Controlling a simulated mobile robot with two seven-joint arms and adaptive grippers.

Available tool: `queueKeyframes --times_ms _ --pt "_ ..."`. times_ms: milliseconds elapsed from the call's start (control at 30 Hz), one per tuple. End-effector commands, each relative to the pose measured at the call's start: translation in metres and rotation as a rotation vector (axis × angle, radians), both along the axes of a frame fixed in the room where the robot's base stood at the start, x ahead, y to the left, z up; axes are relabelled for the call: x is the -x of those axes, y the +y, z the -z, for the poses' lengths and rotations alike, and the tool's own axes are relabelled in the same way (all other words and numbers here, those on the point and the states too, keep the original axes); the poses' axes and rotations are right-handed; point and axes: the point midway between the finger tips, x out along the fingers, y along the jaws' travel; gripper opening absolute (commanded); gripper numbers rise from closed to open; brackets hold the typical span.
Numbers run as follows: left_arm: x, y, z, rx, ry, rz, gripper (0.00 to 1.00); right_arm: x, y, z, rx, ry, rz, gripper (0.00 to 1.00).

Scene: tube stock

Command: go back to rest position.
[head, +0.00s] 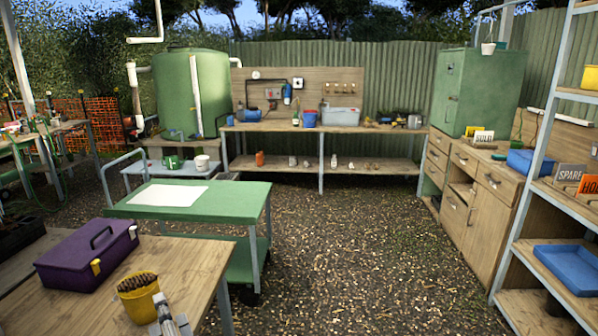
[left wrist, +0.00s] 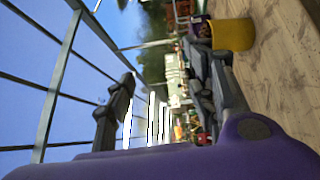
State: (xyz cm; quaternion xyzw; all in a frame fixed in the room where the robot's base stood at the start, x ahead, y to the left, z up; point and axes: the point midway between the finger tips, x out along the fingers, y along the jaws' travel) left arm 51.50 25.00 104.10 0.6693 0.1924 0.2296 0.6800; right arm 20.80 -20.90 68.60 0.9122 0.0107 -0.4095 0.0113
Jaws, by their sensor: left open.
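My left gripper (left wrist: 165,100) shows in the left wrist view with its two dark fingers apart and nothing between them. The yellow cup (left wrist: 232,34) stands on the wooden table just beyond the right-hand finger, apart from the jaws. In the head view the yellow cup (head: 140,306) holds brown pieces and sits near the table's front. A grey and white piece at the bottom edge beside the cup is cut off, and I cannot tell whether it is part of my arm. My right gripper is not in view.
A purple toolbox (head: 88,254) lies on the wooden table (head: 195,262) behind the cup. A green cart (head: 225,200) with a white sheet (head: 169,193) stands beyond. Shelves with a blue tray (head: 570,268) stand at the right. The gravel floor (head: 380,255) between is clear.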

Motion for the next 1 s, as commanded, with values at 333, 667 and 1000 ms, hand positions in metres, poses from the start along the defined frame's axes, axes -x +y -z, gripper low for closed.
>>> queueKeyframes --times_ms 333,667,1000 --pt "0.001 -0.091 -0.015 -0.642 -0.027 0.36 0.5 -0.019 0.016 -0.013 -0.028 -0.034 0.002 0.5" --pt "0.097 -0.126 0.195 -1.178 0.572 0.837 0.5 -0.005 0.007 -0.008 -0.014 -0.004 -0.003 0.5" --pt "0.257 -0.066 0.321 -1.368 1.075 1.06 0.5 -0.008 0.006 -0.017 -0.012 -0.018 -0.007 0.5"
